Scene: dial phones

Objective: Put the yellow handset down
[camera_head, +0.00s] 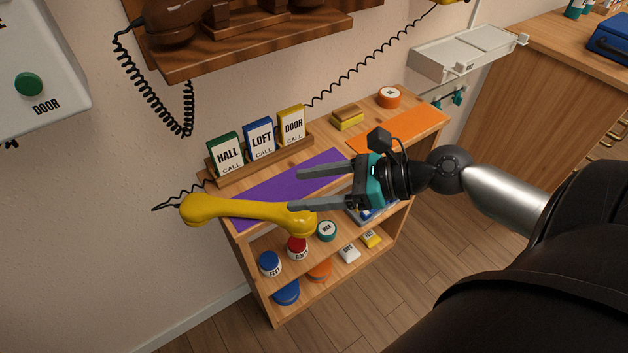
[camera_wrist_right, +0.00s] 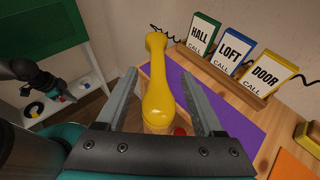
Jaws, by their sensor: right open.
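The yellow handset (camera_head: 245,210) shows at the left front of the small shelf unit, its left end past the unit's edge and its right end over the front. I cannot tell whether it touches the top. In the right wrist view the handset (camera_wrist_right: 157,85) lies lengthwise between the two fingers, with gaps beside it. My right gripper (camera_head: 297,189) is open, its fingertips by the handset's right half. The purple mat (camera_head: 290,186) lies on the unit's top, partly hidden. A dark arm part, perhaps of my left arm, shows at the left of the wrist view; its jaws are unclear.
HALL, LOFT and DOOR cards (camera_head: 260,138) stand in a wooden rack (camera_head: 262,162) behind the mat. An orange mat (camera_head: 395,130), a yellow block (camera_head: 347,119) and an orange tin (camera_head: 388,97) are to the right. Several small jars and boxes fill the shelf below. Coiled cords hang at the wall.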

